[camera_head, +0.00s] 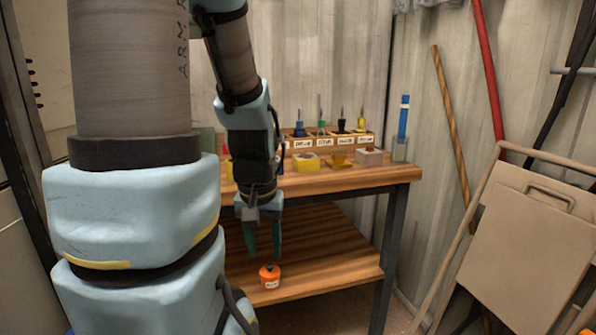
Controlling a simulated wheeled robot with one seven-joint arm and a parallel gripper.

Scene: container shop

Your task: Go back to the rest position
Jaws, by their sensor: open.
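My gripper (263,240) hangs in front of the wooden workbench, pointing down, with its two dark green fingers apart and nothing between them. My arm fills the left side of the view and hides part of the bench. A gap shows between the fingertips and the container.
The workbench top (390,174) carries a yellow box (306,163), a grey box (369,158) and a labelled rack (329,143) holding several tools. A blue item stands in a holder at its right end. A folded board (525,245) and poles lean at the right.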

